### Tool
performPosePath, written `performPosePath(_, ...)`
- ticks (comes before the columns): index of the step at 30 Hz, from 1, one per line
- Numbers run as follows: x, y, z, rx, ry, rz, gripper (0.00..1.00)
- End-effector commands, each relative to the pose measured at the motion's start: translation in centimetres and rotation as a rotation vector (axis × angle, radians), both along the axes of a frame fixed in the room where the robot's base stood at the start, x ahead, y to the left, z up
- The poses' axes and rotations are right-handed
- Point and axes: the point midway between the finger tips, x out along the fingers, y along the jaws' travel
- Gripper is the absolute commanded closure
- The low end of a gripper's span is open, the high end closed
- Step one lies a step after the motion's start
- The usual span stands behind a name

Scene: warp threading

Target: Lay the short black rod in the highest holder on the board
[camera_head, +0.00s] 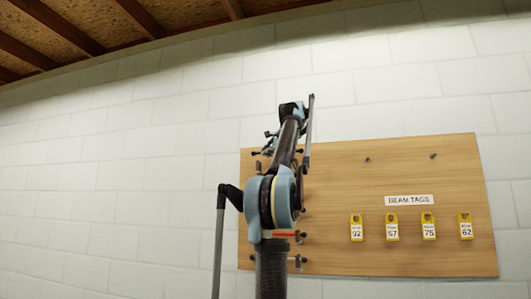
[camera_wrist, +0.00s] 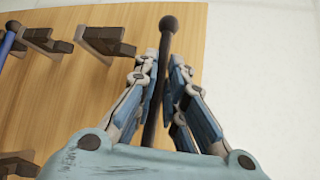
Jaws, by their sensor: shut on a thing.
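In the wrist view a dark rod (camera_wrist: 155,103) with a round knob at its end stands between the fingers of my gripper (camera_wrist: 165,66), which is shut on it. The gripper is in front of the wooden board (camera_wrist: 85,85). Dark bracket-like holders (camera_wrist: 105,40) stick out from the board to the left, apart from the rod. In the head view my arm covers much of the left part of the board (camera_head: 340,190). A dark holder end (camera_head: 256,153) shows at upper left; which holder is highest is partly hidden.
A blue rod (camera_wrist: 7,40) shows at the wrist view's left edge. A reddish rod (camera_head: 286,236) lies low on the board, partly behind my arm. Several yellow tags (camera_head: 392,228) hang under the "BEAM TAGS" label (camera_head: 409,200). Bare block wall (camera_head: 110,170) surrounds the board.

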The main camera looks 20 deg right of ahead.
Motion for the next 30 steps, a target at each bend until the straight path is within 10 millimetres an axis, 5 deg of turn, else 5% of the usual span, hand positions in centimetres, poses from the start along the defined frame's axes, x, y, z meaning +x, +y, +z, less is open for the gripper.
performPosePath(30,0.1,0.2,-5.3,0.000,0.001,0.002,1.00)
